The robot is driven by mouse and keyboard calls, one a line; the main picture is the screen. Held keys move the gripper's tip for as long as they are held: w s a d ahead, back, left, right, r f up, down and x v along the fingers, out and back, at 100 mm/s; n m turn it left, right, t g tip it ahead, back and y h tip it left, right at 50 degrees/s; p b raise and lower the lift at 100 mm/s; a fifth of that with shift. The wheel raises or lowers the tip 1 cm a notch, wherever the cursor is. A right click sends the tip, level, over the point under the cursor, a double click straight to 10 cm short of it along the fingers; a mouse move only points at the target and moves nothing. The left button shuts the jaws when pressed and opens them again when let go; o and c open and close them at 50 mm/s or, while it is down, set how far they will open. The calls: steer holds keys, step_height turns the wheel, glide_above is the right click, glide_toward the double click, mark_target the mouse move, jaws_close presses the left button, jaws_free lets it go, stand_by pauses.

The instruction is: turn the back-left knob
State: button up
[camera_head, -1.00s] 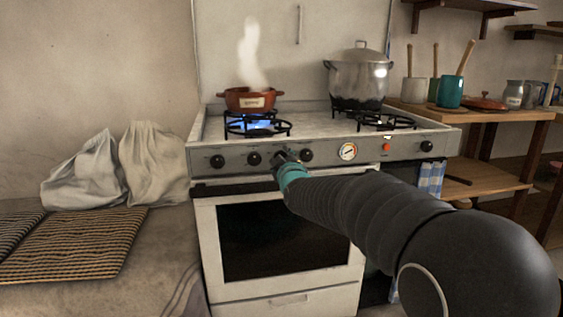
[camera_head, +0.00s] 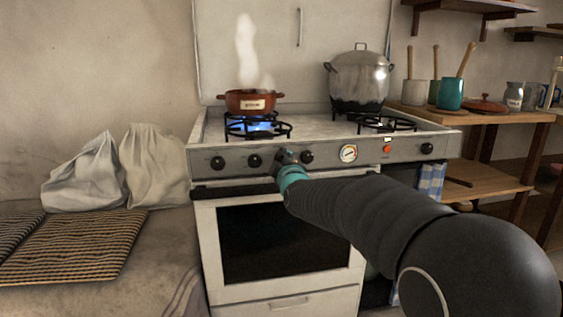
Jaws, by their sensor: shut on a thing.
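The white stove carries a grey control panel (camera_head: 330,166) with a row of black knobs. Two knobs show to the left, the outer knob (camera_head: 217,163) and the inner knob (camera_head: 254,160). Another knob (camera_head: 306,157) shows just right of my gripper, and a far-right knob (camera_head: 427,148) stands beyond the dial. My gripper (camera_head: 284,156) is at the panel between the inner-left knob and the knob to its right. It is shut on a knob that its fingers and wrist hide. I cannot read which burner that knob serves. A blue flame (camera_head: 257,127) burns under the red pot.
The red pot (camera_head: 249,103) steams on the left burner. A large lidded steel pot (camera_head: 359,82) stands at the back right. The oven door (camera_head: 280,240) is closed below the panel. Sacks (camera_head: 152,165) lie left; wooden shelves (camera_head: 485,182) stand right.

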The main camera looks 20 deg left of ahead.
steer(key=shift+r, duration=0.1)
steer(key=o, duration=1.1)
steer(key=shift+a, duration=0.15)
steer(key=shift+o, duration=0.2)
steer(key=shift+s, duration=0.1)
steer(key=v, duration=1.2)
